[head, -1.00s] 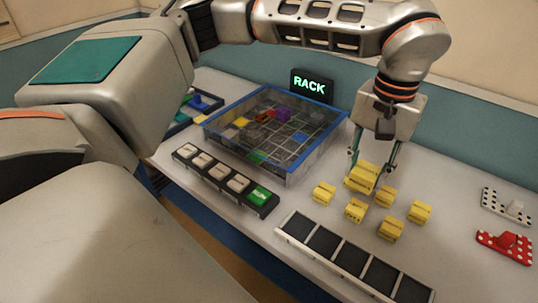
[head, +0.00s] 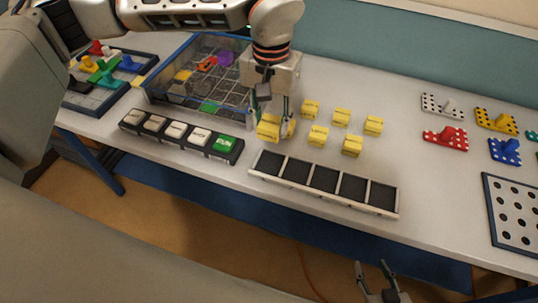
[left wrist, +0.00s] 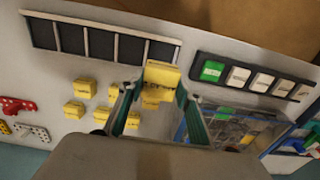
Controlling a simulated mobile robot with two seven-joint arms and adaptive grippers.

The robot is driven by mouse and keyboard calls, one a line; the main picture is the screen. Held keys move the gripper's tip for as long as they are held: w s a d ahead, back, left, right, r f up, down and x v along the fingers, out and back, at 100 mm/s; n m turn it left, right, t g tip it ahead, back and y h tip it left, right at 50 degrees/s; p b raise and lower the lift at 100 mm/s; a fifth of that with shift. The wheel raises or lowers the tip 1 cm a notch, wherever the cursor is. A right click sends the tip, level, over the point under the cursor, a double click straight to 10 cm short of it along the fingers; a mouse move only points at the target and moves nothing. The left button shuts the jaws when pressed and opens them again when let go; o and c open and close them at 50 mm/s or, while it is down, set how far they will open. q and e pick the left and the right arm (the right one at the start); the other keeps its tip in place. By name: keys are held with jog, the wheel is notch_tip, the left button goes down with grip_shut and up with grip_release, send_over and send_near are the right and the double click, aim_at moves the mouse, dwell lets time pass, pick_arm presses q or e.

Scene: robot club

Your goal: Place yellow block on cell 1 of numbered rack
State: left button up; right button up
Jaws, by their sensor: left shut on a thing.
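My left gripper (head: 270,112) is shut on a yellow block (head: 268,127), held above the table near the left end of the rack. The held block also shows between the fingers in the left wrist view (left wrist: 161,75). The rack (head: 325,178) is a pale strip with several dark cells, all empty; I cannot read any cell numbers. It also shows at the top of the left wrist view (left wrist: 101,43). Other yellow blocks (head: 342,117) stand behind the rack, one partly hidden by the held block. My right gripper (head: 373,268) is open and empty, low in front of the table.
A button strip (head: 180,136) with one green button lies left of the rack. A clear-walled, blue-rimmed box (head: 150,93) stands behind it. Dotted red (head: 446,138) and blue (head: 505,151) pieces and a holed board (head: 512,212) lie at the right.

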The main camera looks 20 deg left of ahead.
aim_at(270, 164)
pick_arm(q)
notch_tip(270, 164, down, 12)
jog(key=shift+f, duration=0.1)
dwell(0.4)
jog(key=o, duration=1.1)
jog(key=shift+f, duration=0.1)
jog(key=shift+r, duration=0.45)
notch_tip(270, 164, up, 12)
jog(key=shift+f, duration=0.25)
